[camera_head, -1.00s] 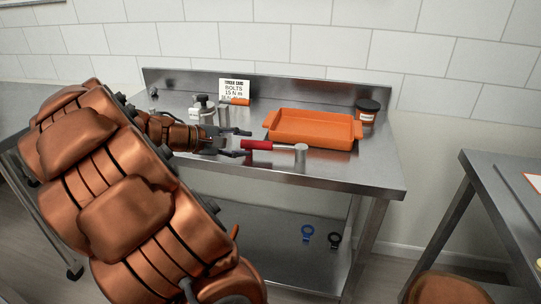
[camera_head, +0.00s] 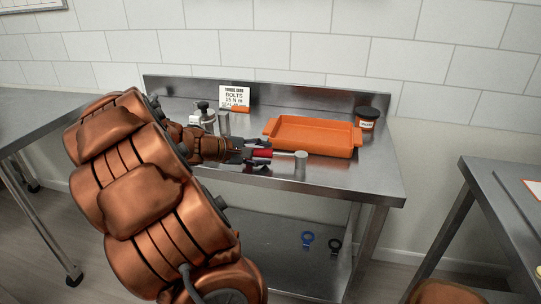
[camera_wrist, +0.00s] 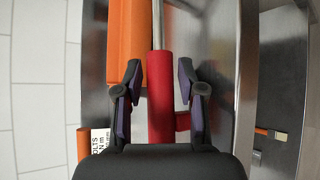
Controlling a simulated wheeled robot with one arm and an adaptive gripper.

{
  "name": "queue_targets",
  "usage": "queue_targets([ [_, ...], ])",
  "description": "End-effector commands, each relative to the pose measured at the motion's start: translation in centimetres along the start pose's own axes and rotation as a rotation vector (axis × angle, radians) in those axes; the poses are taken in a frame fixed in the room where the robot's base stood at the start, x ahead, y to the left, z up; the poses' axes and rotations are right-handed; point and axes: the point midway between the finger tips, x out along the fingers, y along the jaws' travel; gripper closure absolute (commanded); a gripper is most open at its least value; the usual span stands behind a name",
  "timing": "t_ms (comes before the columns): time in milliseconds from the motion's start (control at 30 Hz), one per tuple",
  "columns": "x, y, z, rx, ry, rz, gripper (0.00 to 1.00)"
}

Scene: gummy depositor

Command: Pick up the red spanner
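The red spanner (camera_head: 262,153) lies on the steel table near its front edge. It has a red grip, a silver shaft and a cylindrical silver head (camera_head: 301,160) pointing right. My gripper (camera_head: 262,149) is at the red grip and partly hides it in the head view. In the wrist view the red grip (camera_wrist: 160,90) lies between the two fingers of my gripper (camera_wrist: 159,85), with a gap on each side. The gripper is open. The spanner's head is out of the wrist view.
An orange tray (camera_head: 312,151) stands just behind the spanner. A brown jar with a black lid (camera_head: 367,119) is at the right, a bolts sign (camera_head: 235,96) at the back. A bottle (camera_head: 203,117) stands behind my wrist. Blue (camera_head: 308,239) and black (camera_head: 335,245) ring-shaped items lie on the lower shelf.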

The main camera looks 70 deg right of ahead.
Motion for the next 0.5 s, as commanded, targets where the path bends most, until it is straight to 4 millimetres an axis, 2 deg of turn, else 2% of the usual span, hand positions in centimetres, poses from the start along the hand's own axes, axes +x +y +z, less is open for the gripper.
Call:
queue_targets([
  [67,-0.01,0.00,-0.01,0.000,0.000,0.000,0.70],
  [333,-0.04,0.00,-0.01,0.000,0.000,0.000,0.98],
  [500,-0.05,0.00,-0.02,0.000,0.000,0.000,1.00],
])
